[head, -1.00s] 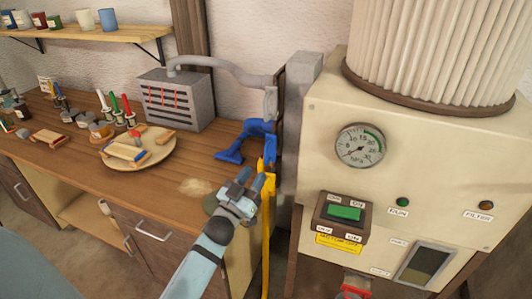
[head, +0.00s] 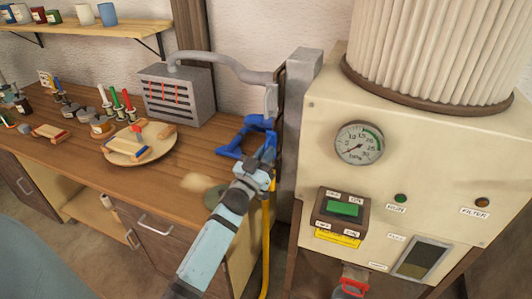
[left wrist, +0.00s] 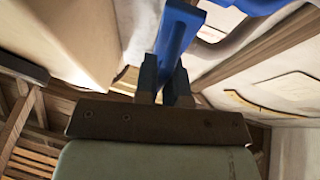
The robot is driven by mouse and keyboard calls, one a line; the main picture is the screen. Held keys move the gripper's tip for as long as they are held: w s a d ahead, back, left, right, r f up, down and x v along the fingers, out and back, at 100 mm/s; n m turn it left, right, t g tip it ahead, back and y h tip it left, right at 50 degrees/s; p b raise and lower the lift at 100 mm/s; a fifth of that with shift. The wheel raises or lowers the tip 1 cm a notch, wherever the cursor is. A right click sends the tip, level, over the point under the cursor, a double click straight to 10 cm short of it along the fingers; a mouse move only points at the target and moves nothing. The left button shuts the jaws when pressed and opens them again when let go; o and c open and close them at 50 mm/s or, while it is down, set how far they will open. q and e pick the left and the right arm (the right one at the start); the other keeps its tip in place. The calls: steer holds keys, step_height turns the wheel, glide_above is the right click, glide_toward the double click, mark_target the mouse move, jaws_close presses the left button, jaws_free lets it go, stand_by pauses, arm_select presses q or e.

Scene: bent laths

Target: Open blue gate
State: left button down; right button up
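The blue gate (head: 248,136) is a blue, angular piece at the right end of the wooden workbench, below the grey duct. My left gripper (head: 267,153) is at its near right side. In the left wrist view, a blue bar (left wrist: 180,32) runs down to my left gripper (left wrist: 165,72), whose two dark fingers stand apart with blue showing between them. I cannot tell whether they touch it. The fingertips are small and partly hidden in the head view. My right gripper is not in view.
A cream machine (head: 430,150) with a gauge and green switch stands close on the right. A grey post (head: 297,130) and a yellow hose (head: 266,240) are beside my arm. A grey slotted box (head: 177,95) and a round board (head: 160,150) stand on the bench (head: 200,160).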

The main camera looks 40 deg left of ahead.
arm_select(q)
steer(key=shift+s, duration=0.15)
steer(key=s+d+p, duration=0.1)
steer(key=s, duration=0.5)
steer(key=shift+s+d, duration=0.2)
steer(key=shift+d, duration=0.1)
steer(key=c, duration=1.2)
jaws_free()
steer(key=shift+b+v, duration=1.6)
steer(key=shift+v, duration=5.3)
